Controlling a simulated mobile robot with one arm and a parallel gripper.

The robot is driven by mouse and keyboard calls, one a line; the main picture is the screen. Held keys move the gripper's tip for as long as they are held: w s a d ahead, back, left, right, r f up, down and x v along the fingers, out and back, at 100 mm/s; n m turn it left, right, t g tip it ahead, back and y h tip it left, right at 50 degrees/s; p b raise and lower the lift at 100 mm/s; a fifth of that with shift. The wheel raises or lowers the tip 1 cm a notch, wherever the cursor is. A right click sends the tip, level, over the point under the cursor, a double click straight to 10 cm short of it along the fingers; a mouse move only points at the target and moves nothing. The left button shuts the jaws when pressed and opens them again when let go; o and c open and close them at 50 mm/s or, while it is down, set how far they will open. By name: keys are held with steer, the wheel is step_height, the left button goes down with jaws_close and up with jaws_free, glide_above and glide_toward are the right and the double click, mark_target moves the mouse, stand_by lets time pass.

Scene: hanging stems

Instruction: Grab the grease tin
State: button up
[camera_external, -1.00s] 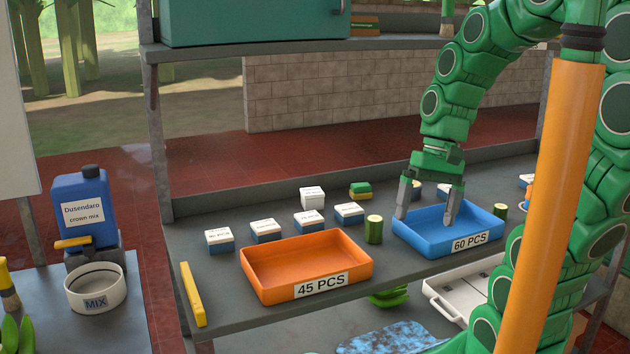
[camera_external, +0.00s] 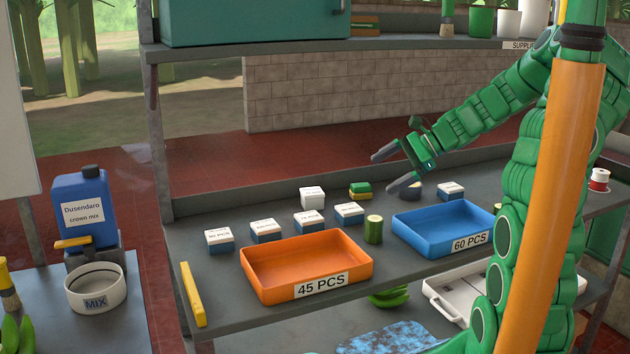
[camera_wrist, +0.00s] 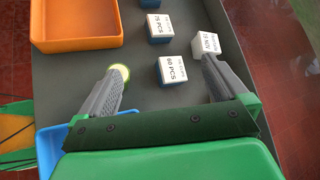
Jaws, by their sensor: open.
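My gripper (camera_external: 384,172) is open and empty, pointing left above the back of the table, behind the blue tray (camera_external: 408,240). It also shows in the wrist view (camera_wrist: 164,64), with nothing between its fingers. No thing is clearly labelled as a grease tin. A small dark round thing (camera_external: 412,191) stands behind the blue tray, close to my lower finger in the picture and partly covered by it. A red and white round thing (camera_external: 599,180) stands at the far right. I cannot tell whether either is the grease tin.
Several small white and blue labelled boxes (camera_external: 265,231) stand behind the orange tray (camera_external: 262,282). A green cylinder (camera_external: 374,229) stands between the trays. A green and yellow block (camera_external: 360,190) is further back. A shelf (camera_external: 400,44) runs overhead.

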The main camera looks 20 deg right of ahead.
steer(key=w+d+f+m+t, duration=0.2)
steer(key=w+d+m, duration=0.15)
steer(key=d, duration=0.25)
steer(key=w+d+f+m+t, duration=0.2)
steer(key=d+m, duration=0.2)
steer(key=d, duration=0.2)
steer(key=m+t+h, duration=0.3)
steer(key=m, duration=0.3)
glide_toward(417, 185)
steer(key=shift+w+a+f+n, duration=0.25)
steer(key=shift+w+a, duration=0.35)
steer(key=shift+a, duration=0.05)
steer(key=shift+w, duration=0.1)
steer(key=shift+x, duration=1.15)
steer(key=shift+w+a+f+g, duration=0.1)
steer(key=shift+w+a+f, duration=0.1)
steer(key=shift+w, duration=0.3)
steer(key=shift+w+a+f+g, duration=0.15)
steer(key=shift+w+f, duration=0.1)
steer(key=shift+w, duration=0.25)
steer(key=shift+w+a+f+g, duration=0.1)
steer(key=shift+w+a+f, duration=0.1)
steer(key=shift+w, duration=0.25)
steer(key=shift+x, duration=1)
steer(key=shift+c, duration=0.2)
steer(key=c, duration=1.2)
